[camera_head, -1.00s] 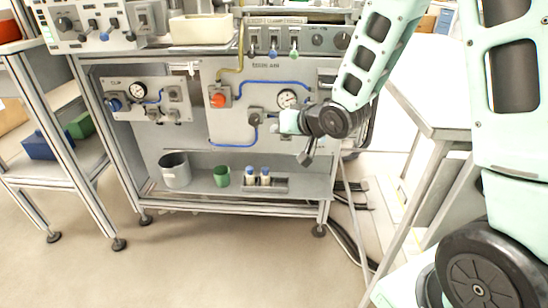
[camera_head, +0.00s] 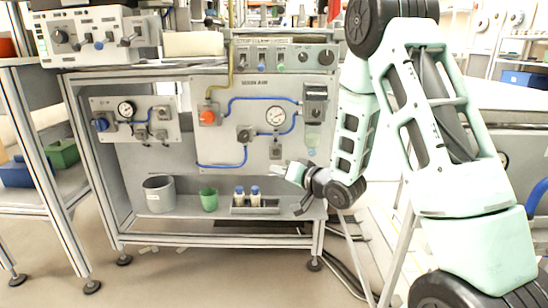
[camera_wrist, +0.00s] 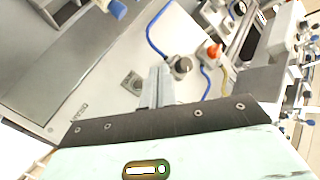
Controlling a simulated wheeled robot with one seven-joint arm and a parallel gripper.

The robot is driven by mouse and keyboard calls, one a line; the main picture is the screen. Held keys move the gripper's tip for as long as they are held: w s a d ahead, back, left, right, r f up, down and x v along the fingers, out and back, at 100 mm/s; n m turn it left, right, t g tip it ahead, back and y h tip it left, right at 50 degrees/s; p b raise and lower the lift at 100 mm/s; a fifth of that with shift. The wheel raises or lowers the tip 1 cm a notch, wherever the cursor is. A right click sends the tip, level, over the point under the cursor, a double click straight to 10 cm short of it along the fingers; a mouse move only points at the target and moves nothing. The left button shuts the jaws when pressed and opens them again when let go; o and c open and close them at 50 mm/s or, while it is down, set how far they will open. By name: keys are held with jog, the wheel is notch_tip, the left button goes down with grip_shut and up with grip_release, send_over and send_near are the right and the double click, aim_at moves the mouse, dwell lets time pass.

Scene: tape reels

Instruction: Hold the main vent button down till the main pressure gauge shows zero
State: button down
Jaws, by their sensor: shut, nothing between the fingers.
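The main panel (camera_head: 225,178) carries a round white pressure gauge (camera_head: 276,116); its needle is too small to read. Below the gauge is a small grey square fitting (camera_head: 275,153), which may be the vent button; I cannot read a label. A similar square plate shows in the wrist view (camera_wrist: 131,82), just left of the fingers. My gripper (camera_head: 281,168) is shut and empty, in front of the lower right of the panel. Its fingers (camera_wrist: 155,84) point toward the panel in the wrist view. I cannot tell any contact with the panel.
An orange-red knob (camera_head: 208,117), a grey valve block (camera_head: 245,134) and blue hoses share the panel. A filter unit (camera_head: 314,112) hangs at right. A smaller gauge panel (camera_head: 132,118) is at left. A grey bin (camera_head: 158,194) and green cup (camera_head: 209,199) stand on the lower shelf.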

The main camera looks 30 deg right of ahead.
aim_at(276, 153)
jog(key=w+d+p, duration=0.1)
jog(key=w+d, duration=0.4)
jog(key=w, duration=0.2)
jog(key=shift+w, duration=0.15)
dwell(0.3)
jog(key=shift+w, duration=0.1)
dwell(1.9)
jog(key=shift+w+d, duration=0.2)
jog(key=shift+w, duration=0.05)
